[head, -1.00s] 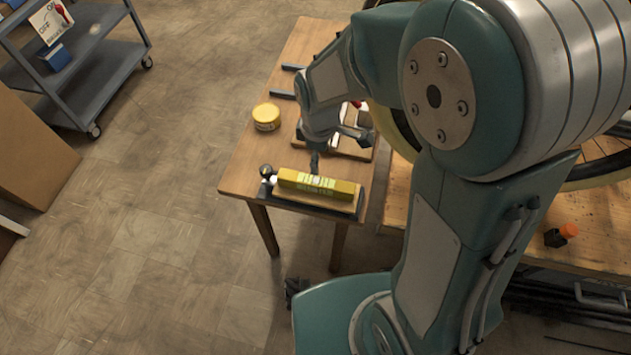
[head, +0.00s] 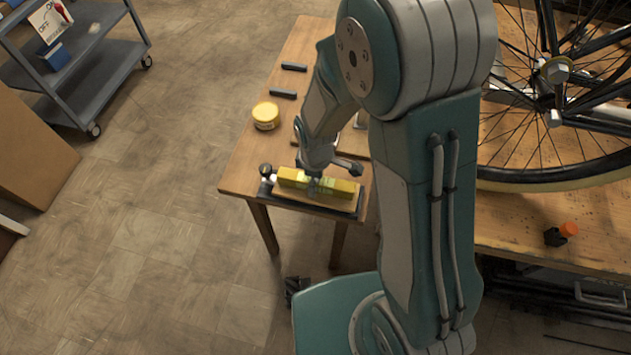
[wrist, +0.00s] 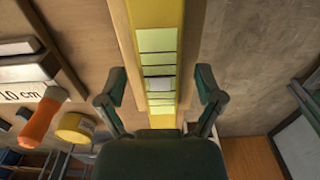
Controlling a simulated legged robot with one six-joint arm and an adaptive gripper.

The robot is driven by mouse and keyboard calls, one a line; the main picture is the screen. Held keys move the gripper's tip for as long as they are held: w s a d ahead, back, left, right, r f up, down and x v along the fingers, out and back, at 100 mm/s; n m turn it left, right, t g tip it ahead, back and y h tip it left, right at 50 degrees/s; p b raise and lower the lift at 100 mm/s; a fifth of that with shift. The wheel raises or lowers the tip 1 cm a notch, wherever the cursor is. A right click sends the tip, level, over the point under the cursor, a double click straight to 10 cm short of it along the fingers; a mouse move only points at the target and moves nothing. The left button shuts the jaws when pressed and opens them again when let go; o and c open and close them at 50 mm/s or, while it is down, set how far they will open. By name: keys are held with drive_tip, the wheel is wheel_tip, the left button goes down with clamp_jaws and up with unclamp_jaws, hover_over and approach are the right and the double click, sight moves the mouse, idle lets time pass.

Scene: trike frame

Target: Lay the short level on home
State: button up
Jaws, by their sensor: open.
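The short level is a yellow bar (head: 343,186) with pale green-yellow panels. It lies lengthwise on a wooden block (head: 330,199) over a dark base, at the near edge of the small table. In the wrist view the level (wrist: 157,15) runs up the middle of the picture. My gripper (wrist: 160,90) is open, with one finger on each side of the level and gaps between fingers and bar. In the head view my gripper (head: 314,178) is over the level's middle and hides part of it. I cannot tell which place is home.
A yellow tin (head: 266,116) and two dark bars (head: 283,94) are on the small table (head: 240,165). An orange-handled tool (wrist: 42,120) lies beside a "10 cm" label (wrist: 20,93). A bicycle wheel (head: 530,185) is on the right-hand bench. A grey cart (head: 95,75) stands far left.

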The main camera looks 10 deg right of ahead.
clamp_jaws()
drive_tip(key=shift+r, duration=0.1)
